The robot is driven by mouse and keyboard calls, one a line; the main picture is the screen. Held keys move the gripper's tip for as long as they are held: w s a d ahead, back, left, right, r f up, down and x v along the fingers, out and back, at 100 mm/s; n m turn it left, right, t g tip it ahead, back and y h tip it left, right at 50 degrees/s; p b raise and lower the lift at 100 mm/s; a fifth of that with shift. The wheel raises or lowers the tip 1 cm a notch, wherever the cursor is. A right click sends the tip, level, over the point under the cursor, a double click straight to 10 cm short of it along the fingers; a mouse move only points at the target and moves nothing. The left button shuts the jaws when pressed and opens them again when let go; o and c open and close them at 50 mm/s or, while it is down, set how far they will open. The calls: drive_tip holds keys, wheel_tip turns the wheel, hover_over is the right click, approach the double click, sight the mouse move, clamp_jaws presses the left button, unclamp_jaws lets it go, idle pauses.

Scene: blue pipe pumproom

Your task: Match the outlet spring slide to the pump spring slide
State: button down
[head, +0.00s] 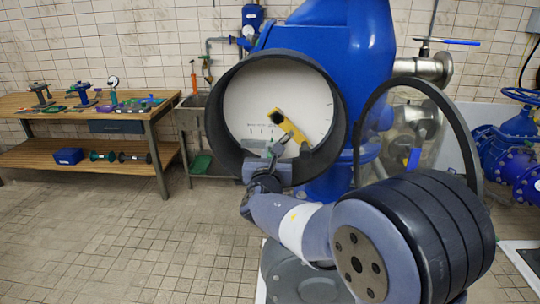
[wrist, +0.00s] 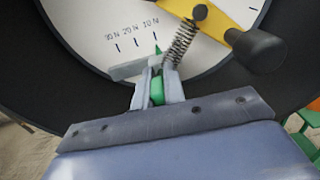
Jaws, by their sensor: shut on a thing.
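A round gauge with a thick black rim (head: 222,118) and a white face (head: 262,90) fills the centre of the head view. In the wrist view the face carries marks for 10 N, 20 N and 30 N. My gripper (wrist: 158,92) is shut on a green slide (wrist: 157,90), whose green pointer tip (wrist: 156,49) lines up with the 10 N mark. A coil spring (wrist: 182,44) runs from the slide up to a yellow lever (wrist: 232,10) with a black knob (wrist: 262,50). The lever also shows in the head view (head: 288,124). I cannot make out a second slide.
A round cover (head: 372,98) with a black rim stands swung open at right of the gauge. Blue pipework (head: 330,45) is behind. A wooden workbench (head: 90,108) with tools and a sink (head: 188,115) stand at the left. The tiled floor at left is clear.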

idle(0.3)
drive_tip(key=shift+a, duration=1.65)
drive_tip(key=shift+d, duration=0.1)
drive_tip(key=c, duration=1.5)
unclamp_jaws()
drive_tip(key=s+b, duration=0.3)
drive_tip(key=s, duration=0.7)
drive_tip(key=shift+s, duration=0.4)
drive_tip(key=shift+w, duration=0.1)
